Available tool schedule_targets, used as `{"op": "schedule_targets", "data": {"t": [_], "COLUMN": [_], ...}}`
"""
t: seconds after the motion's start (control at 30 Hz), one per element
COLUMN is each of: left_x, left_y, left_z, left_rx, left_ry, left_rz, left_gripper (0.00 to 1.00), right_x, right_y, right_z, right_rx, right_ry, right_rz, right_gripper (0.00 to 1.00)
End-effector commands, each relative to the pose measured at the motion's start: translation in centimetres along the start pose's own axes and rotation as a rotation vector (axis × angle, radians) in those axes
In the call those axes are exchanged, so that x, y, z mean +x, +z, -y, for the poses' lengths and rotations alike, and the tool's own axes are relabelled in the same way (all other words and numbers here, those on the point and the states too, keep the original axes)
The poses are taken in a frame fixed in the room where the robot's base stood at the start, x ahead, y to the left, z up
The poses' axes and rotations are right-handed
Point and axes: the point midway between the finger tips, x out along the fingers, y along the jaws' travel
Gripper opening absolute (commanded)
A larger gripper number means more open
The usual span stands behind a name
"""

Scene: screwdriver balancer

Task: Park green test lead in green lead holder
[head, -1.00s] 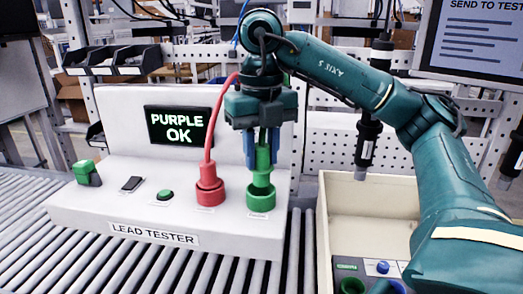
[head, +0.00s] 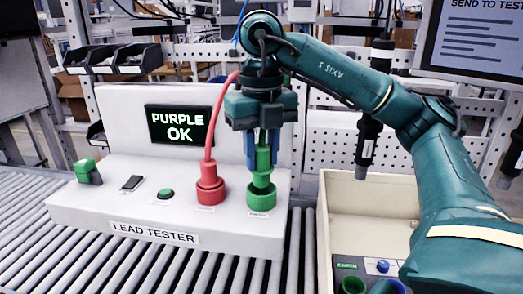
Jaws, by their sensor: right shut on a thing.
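The green test lead (head: 263,160) stands upright with its lower end in the green socket (head: 261,194) on the right of the lead tester. My right gripper (head: 263,148) points down from above and is shut on the lead's upper part; its blue fingers flank the lead. My left gripper is not in view.
The red lead (head: 209,180) stands in its red socket just left of the green one. The lead tester (head: 152,234) sits on rollers; its screen (head: 179,125) reads "PURPLE OK". A beige bin (head: 370,195) surrounds the tray area. Dark hanging tools (head: 367,140) hang behind it.

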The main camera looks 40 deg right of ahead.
Motion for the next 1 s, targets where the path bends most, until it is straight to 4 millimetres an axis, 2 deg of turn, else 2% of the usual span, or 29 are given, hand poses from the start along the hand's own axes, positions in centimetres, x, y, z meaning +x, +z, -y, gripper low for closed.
{"op": "schedule_targets", "data": {"t": [1.0], "left_x": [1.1], "left_y": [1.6], "left_z": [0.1], "left_rx": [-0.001], "left_ry": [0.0], "left_rz": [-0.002], "left_gripper": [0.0], "right_x": [2.7], "right_y": [0.0], "right_z": [0.0], "right_rx": [0.0], "right_ry": [0.0], "right_rz": [0.0], "right_gripper": [0.04]}}
